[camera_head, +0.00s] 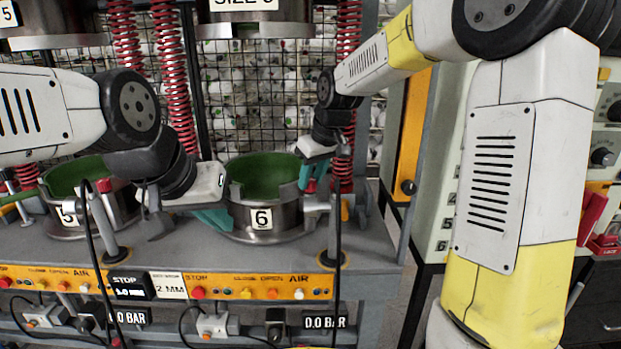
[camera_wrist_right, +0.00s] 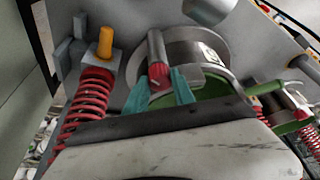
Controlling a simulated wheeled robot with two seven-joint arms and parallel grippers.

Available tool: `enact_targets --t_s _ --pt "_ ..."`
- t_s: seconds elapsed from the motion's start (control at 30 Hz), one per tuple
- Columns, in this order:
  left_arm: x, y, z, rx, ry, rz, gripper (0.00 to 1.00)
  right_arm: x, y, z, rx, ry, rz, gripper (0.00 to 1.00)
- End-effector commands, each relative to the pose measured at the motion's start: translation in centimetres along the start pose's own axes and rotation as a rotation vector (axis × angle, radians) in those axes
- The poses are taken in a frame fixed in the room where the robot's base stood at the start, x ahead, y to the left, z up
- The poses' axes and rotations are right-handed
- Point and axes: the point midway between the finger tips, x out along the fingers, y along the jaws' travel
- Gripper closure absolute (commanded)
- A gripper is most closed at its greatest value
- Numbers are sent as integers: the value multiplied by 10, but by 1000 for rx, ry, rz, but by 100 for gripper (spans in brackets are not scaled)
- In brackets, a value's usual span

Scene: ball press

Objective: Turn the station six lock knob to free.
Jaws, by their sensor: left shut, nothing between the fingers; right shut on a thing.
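The station six pot (camera_head: 262,222) is a steel ring with a green inside and a "6" label. Its red lock knob (camera_head: 310,185) is at the pot's right side. My right gripper (camera_head: 305,174) has its teal fingers shut on this knob. In the right wrist view, the red knob (camera_wrist_right: 158,77) sits between the teal fingers (camera_wrist_right: 160,95), with a grey cylinder beyond it. The knob's setting cannot be read. My left gripper (camera_head: 214,219) is shut and empty, low in front of the pot's left side.
Station five's pot (camera_head: 72,185) stands at the left with its own red knob (camera_head: 104,185). Red springs (camera_head: 174,80) and posts rise behind. An orange button strip (camera_head: 255,288) runs along the front edge. In the wrist view, an orange-capped peg (camera_wrist_right: 105,42) stands beside a red spring (camera_wrist_right: 88,100).

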Motion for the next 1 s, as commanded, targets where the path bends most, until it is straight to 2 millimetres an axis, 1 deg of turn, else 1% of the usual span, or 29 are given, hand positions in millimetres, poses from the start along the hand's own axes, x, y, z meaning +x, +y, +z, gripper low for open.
enact_targets --t_s 0.2,0.43,0.63,1.0 --pt "0 0 0 0 0 0 100 0 2 0 -128 1 -54 100" --pt "0 0 0 0 0 0 100 0 2 0 -222 1 -92 100" --pt "0 0 0 0 0 0 100 0 2 -1 -257 1 -105 100" --pt "0 0 0 0 0 0 100 0 2 -1 -263 1 -107 100"
